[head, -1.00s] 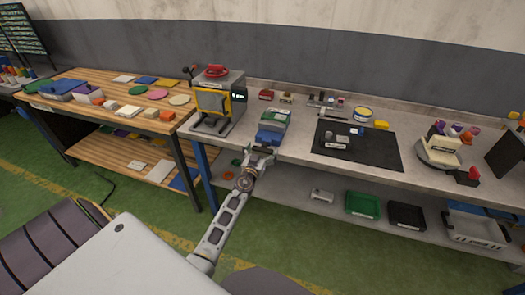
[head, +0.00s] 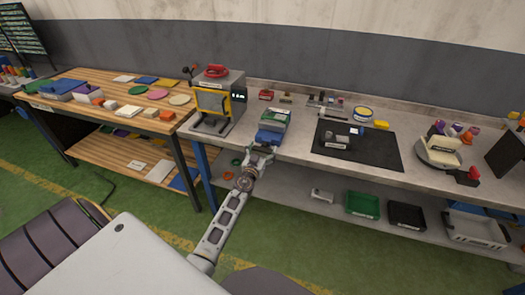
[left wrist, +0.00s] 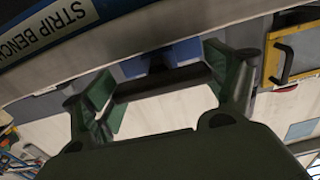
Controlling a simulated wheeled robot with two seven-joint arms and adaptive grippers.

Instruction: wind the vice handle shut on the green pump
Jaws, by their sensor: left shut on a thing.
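The blue vice (head: 270,137) stands at the front edge of the grey bench, left of the black mat. The green pump (head: 277,116) sits in the top of it; its contact with the jaws is too small to make out. My left gripper (head: 261,153) is at the front of the vice, at the bench edge. In the left wrist view the vice shows as a blue block (left wrist: 165,54), and the dark bar of the vice handle (left wrist: 160,84) lies between the two green-padded fingers. The gripper is shut on this handle. My right gripper is not in view.
A machine with a yellow-framed front (head: 213,102) stands left of the vice. A black mat (head: 378,155) with grey parts lies to the right. Green (head: 362,205) and black bins stand on the lower shelf. A strip bench label (left wrist: 45,30) shows on the bench edge.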

